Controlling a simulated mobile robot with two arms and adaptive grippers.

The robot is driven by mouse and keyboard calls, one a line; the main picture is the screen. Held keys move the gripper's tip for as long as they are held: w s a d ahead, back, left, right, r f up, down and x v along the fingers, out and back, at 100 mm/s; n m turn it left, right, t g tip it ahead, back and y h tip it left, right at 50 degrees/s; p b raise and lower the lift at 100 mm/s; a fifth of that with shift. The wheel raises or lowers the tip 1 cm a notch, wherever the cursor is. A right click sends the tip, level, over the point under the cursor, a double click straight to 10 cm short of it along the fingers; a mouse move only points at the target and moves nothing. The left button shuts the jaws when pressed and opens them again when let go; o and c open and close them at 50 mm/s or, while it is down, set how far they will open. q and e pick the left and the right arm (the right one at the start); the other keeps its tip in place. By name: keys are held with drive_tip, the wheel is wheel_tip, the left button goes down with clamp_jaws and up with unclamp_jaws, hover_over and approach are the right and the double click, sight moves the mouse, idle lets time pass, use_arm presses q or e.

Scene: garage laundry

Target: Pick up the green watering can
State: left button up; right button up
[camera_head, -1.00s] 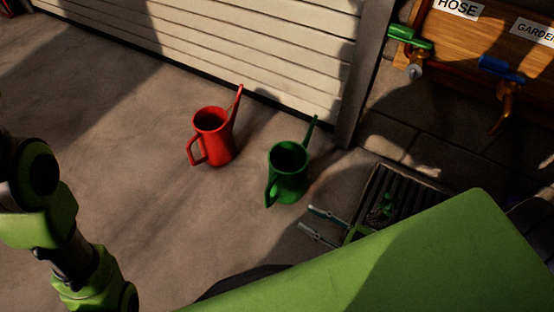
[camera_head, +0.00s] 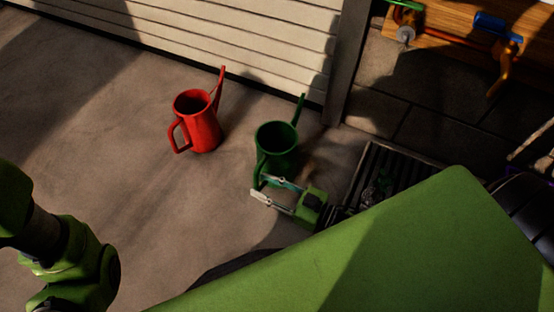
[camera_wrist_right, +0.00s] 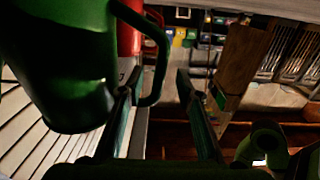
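The green watering can (camera_head: 277,140) stands upright on the concrete floor, its spout pointing up and right and its handle on the near left side. My right gripper (camera_head: 257,187) is open at the can's near side, by the handle, partly covering the can's lower part in the head view. In the right wrist view the can (camera_wrist_right: 65,60) is large at the left. The lower part of its handle (camera_wrist_right: 163,50) shows between the spread fingers (camera_wrist_right: 156,85); contact cannot be told. My left arm shows at the left of the head view, but its gripper is out of view.
A red watering can (camera_head: 197,122) stands just left of the green one. A slatted shutter (camera_head: 220,35) is behind both. A dark floor grate (camera_head: 375,170) lies to the right. Open floor (camera_head: 90,130) extends left.

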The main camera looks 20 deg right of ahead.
drive_tip(key=shift+w+a+r, duration=0.1)
drive_tip(key=shift+w+a, duration=0.35)
drive_tip(key=shift+w, duration=0.1)
clamp_jaws()
drive_tip(key=shift+r, duration=0.1)
